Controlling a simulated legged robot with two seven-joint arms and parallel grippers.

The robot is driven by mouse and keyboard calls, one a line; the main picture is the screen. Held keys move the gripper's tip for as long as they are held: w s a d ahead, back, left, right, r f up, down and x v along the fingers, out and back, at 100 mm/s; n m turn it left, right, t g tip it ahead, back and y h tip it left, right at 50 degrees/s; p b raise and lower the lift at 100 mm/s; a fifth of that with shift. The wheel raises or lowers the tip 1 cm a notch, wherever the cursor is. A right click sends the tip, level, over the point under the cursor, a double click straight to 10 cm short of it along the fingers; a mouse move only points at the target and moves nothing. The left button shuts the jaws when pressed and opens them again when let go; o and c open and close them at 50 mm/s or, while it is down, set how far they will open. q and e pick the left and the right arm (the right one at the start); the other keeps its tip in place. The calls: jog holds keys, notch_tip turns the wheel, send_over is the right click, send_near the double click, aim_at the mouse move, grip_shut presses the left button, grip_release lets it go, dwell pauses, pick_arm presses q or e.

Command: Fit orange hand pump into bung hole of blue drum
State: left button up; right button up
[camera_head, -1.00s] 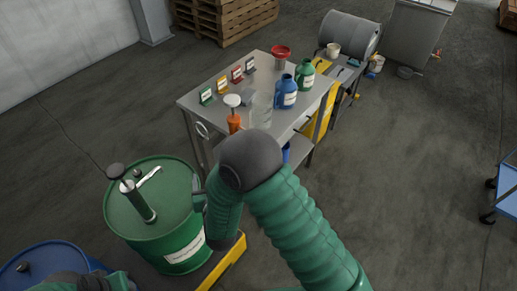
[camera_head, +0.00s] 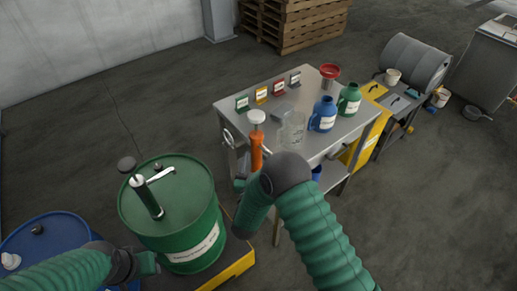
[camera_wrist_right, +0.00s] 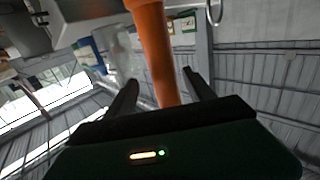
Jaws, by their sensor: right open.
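The orange hand pump (camera_head: 257,147) with a white top stands upright at the near left edge of the steel table. In the right wrist view its orange body (camera_wrist_right: 156,55) runs between the fingers of my right gripper (camera_wrist_right: 160,88), which is open. In the head view my right gripper (camera_head: 243,184) is low beside the pump, partly hidden by my forearm. The blue drum (camera_head: 55,232) is at the lower left, with a dark cap and a white fitting on its lid; my left arm hides part of it. My left gripper (camera_head: 148,263) is in front of the green drum; its fingers are unclear.
The green drum (camera_head: 190,225), carrying a dark green pump (camera_head: 147,196), stands between the blue drum and the table (camera_head: 235,107). Blue (camera_head: 323,115) and green (camera_head: 349,100) jugs, a clear jug (camera_head: 292,130) and a red funnel (camera_head: 330,71) are on the table. Floor behind the drums is clear.

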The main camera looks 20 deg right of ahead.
jog(key=x, duration=0.4)
jog(key=shift+w+d, duration=0.15)
jog(key=shift+w, duration=0.55)
jog(key=shift+w+a+r, duration=0.1)
jog(key=shift+w+a, duration=0.1)
jog(key=shift+a, duration=0.35)
jog(key=shift+d, duration=0.3)
jog(key=shift+c, duration=0.5)
jog(key=shift+d, duration=0.3)
jog(key=c, duration=0.5)
jog(key=shift+c, duration=1.2)
jog(key=shift+a, duration=0.15)
jog(key=c, duration=0.5)
jog(key=shift+a, duration=0.2)
grip_shut()
jog(key=o, duration=0.7)
grip_release()
jog(key=shift+d, duration=0.2)
jog(key=c, duration=0.6)
pick_arm(q)
jog(key=shift+a, duration=0.15)
pick_arm(e)
jog(key=shift+c, duration=0.2)
pick_arm(q)
jog(key=shift+r, duration=0.15)
pick_arm(e)
jog(key=shift+r, duration=0.15)
